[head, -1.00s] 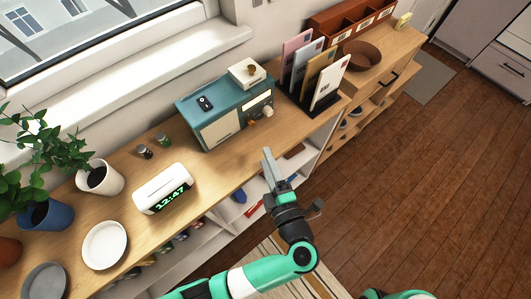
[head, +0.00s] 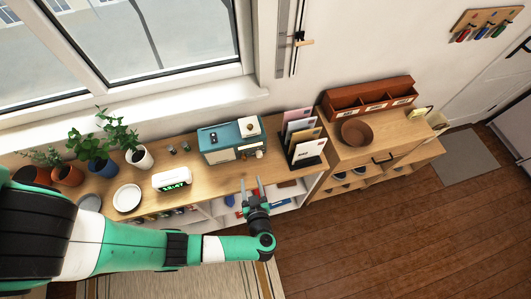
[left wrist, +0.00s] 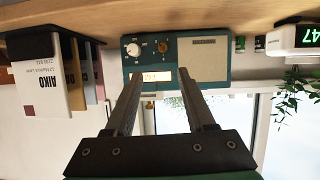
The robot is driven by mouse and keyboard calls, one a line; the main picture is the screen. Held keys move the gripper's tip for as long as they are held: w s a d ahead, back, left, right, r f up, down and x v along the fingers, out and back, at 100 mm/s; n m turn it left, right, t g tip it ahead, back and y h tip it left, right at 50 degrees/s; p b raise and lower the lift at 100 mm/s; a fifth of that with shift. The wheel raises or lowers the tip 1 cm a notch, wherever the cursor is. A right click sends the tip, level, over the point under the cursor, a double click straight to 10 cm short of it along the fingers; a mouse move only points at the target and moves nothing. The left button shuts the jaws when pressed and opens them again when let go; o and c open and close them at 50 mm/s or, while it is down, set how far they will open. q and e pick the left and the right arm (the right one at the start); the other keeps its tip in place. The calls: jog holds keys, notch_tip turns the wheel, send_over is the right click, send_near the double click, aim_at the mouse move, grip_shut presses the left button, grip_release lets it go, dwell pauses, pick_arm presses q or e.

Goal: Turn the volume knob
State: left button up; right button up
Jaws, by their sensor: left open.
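The teal radio (head: 230,132) stands on the wooden counter. It also shows upside down in the left wrist view (left wrist: 180,40). Its front has a lit dial (left wrist: 155,76), a pale speaker panel, a white knob (left wrist: 133,49) and a smaller dark knob (left wrist: 163,46). Which knob is the volume one I cannot read. In the head view the white knob (head: 259,154) is at the right end of the front. My left gripper (head: 251,184) is open and empty, in front of the radio and apart from it, its fingers pointing toward its front. My right gripper is out of view.
A letter rack (head: 306,158) stands close right of the radio. A clock (head: 171,179), a white plate (head: 127,198) and potted plants are to the left. The counter before the radio is clear.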

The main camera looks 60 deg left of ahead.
aim_at(245, 160)
pick_arm(q)
jog(key=b+x, duration=0.1)
jog(key=x, duration=0.2)
jog(key=b+x, duration=0.1)
jog(key=x, duration=0.3)
jog(key=b+x, duration=0.1)
jog(key=x, duration=0.3)
jog(key=shift+s+a+f, duration=0.15)
jog(key=shift+s+a, duration=0.05)
jog(key=shift+s, duration=0.05)
jog(key=shift+w+a, duration=0.1)
jog(key=shift+a, duration=0.2)
grip_shut()
